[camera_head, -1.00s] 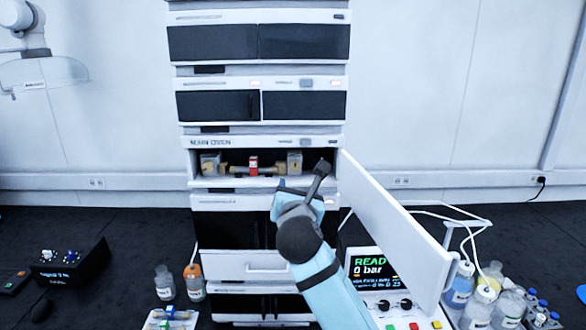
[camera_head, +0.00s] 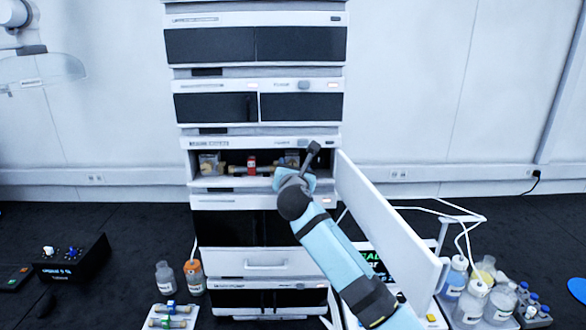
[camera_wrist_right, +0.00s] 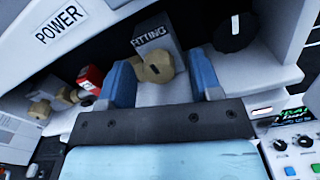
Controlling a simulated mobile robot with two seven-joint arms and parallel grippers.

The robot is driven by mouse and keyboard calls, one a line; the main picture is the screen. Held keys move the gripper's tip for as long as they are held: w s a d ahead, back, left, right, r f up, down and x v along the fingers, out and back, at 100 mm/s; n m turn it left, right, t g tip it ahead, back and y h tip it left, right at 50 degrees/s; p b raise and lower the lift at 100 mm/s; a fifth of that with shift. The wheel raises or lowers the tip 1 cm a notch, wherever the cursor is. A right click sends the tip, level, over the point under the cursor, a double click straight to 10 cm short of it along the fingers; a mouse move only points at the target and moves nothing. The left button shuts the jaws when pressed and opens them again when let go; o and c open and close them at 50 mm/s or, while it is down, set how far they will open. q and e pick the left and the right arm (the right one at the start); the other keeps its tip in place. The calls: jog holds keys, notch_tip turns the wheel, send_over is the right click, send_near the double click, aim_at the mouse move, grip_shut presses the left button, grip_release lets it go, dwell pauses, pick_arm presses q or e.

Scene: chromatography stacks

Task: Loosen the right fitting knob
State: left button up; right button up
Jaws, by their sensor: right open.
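The right fitting knob (camera_wrist_right: 156,67) is a round tan knob on a grey block (camera_wrist_right: 150,33) lettered "FITTING" in the right wrist view. My right gripper (camera_wrist_right: 160,62) is open, with one blue finger on each side of the knob; I cannot tell whether either touches it. In the head view my right gripper (camera_head: 293,180) is at the right part of the open oven compartment and hides the knob. The right fitting block (camera_head: 292,158) shows just above it. The column with a red tag (camera_head: 251,164) lies to its left. My left gripper is not in view.
The open oven door (camera_head: 385,215) stands right of my arm. A black knob (camera_wrist_right: 235,32) is close to the right finger. The left fitting block (camera_head: 210,163) is at the compartment's far left. Bottles (camera_head: 470,300) stand at the lower right.

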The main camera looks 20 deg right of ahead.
jog(key=shift+a, duration=0.1)
jog(key=c, duration=0.9)
jog(key=shift+c, duration=0.2)
